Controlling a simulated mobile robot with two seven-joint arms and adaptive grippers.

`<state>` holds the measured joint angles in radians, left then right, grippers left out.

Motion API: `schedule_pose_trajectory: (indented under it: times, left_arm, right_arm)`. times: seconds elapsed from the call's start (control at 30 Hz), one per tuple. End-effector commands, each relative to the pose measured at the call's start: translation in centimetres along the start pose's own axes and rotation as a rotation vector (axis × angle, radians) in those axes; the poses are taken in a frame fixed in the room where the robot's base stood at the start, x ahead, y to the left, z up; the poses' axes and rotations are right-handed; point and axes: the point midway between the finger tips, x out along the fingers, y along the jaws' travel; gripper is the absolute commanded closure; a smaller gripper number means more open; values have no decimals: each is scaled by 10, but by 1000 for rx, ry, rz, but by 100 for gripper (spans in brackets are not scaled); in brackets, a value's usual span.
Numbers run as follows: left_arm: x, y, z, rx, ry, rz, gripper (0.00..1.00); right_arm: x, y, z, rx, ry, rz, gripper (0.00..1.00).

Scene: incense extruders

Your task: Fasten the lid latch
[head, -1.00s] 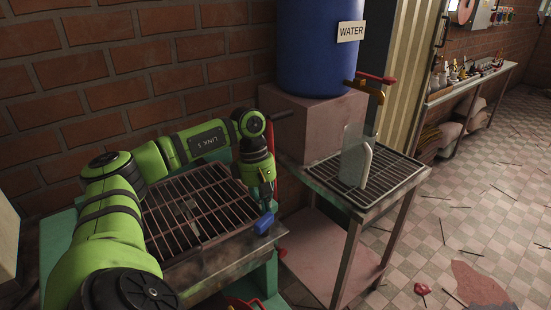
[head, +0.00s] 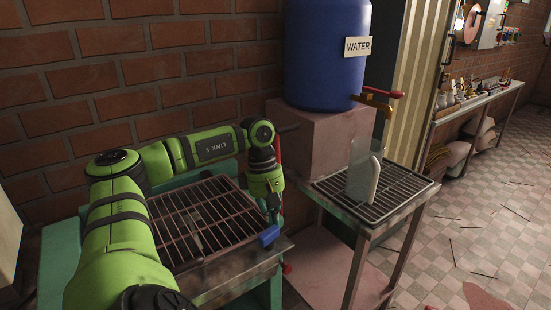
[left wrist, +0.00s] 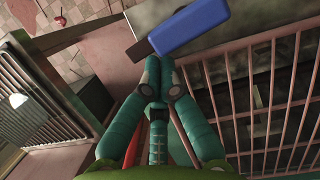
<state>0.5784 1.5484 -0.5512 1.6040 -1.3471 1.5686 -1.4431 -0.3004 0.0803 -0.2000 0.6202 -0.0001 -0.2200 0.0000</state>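A blue lever handle (head: 268,235), apparently the latch, sits at the front right corner of a barred metal lid (head: 207,222). The lid lies flat on a teal-framed stand. My left gripper (head: 273,213) points down right beside the lever. In the left wrist view its teal fingers (left wrist: 158,68) converge, tips nearly together, with nothing clearly between them. Contact with the lever cannot be told. My right gripper is not in view.
A blue water barrel (head: 326,55) with a tap stands on a block (head: 325,135) behind right. A brick wall (head: 150,70) bounds the back. Tiled floor lies open at right.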

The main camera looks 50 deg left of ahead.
Motion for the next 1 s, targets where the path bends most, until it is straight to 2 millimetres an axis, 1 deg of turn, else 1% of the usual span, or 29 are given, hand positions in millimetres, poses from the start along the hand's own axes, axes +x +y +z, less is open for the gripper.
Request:
schedule_pose_trajectory:
  times: [1.0]
  left_arm:
    - [0,-6,-5,-12,-1,1,100]
  right_arm:
    - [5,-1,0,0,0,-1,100]
